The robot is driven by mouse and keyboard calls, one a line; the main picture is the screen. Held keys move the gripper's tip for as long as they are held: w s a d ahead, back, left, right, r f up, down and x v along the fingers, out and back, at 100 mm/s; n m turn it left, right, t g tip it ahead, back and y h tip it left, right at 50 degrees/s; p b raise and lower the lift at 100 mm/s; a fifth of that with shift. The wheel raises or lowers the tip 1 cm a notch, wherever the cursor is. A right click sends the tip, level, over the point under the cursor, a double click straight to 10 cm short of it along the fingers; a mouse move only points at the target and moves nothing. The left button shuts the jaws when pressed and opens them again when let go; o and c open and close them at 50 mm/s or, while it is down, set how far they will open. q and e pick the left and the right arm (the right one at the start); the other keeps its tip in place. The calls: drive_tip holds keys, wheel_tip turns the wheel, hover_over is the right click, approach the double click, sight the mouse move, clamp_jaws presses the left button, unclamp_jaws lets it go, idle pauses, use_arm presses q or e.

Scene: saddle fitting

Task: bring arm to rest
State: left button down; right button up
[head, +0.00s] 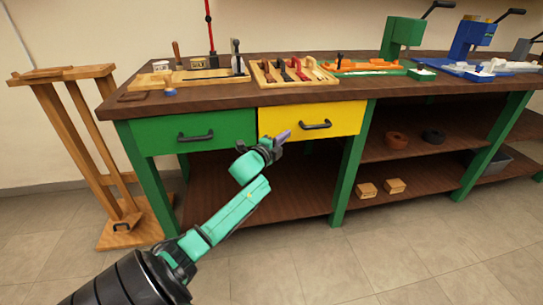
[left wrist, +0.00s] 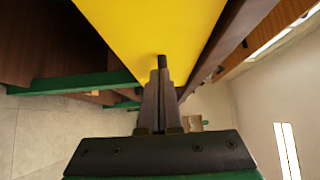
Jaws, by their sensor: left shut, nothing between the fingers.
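My left arm (head: 240,208) reaches in from the lower left of the head view. Its gripper (head: 281,139) is shut and empty in front of the workbench, near the yellow drawer (head: 345,119). In the left wrist view the two fingers (left wrist: 160,88) lie together, with the yellow drawer front (left wrist: 150,28) beyond them. The yellow drawer's dark handle (head: 316,125) is right of the gripper in the head view. I cannot tell from the pictures whether the fingertips touch the drawer. My right gripper does not show in either view.
The workbench top (head: 215,92) carries a wooden tool tray (head: 262,76), a green press (head: 402,34) and a blue press (head: 470,38). A green drawer (head: 165,133) is left of the yellow one. A wooden stand (head: 85,130) is at the left. Tiled floor in front is clear.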

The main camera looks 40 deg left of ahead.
use_arm(q)
drive_tip(key=s+d+p, duration=0.1)
drive_tip(key=s, duration=0.8)
drive_tip(key=shift+d+f, duration=0.15)
drive_tip(key=shift+f, duration=0.1)
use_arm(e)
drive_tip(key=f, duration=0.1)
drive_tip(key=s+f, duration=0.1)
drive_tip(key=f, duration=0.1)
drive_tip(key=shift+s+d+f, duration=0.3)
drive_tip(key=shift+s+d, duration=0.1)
use_arm(q)
drive_tip(key=shift+s, duration=0.1)
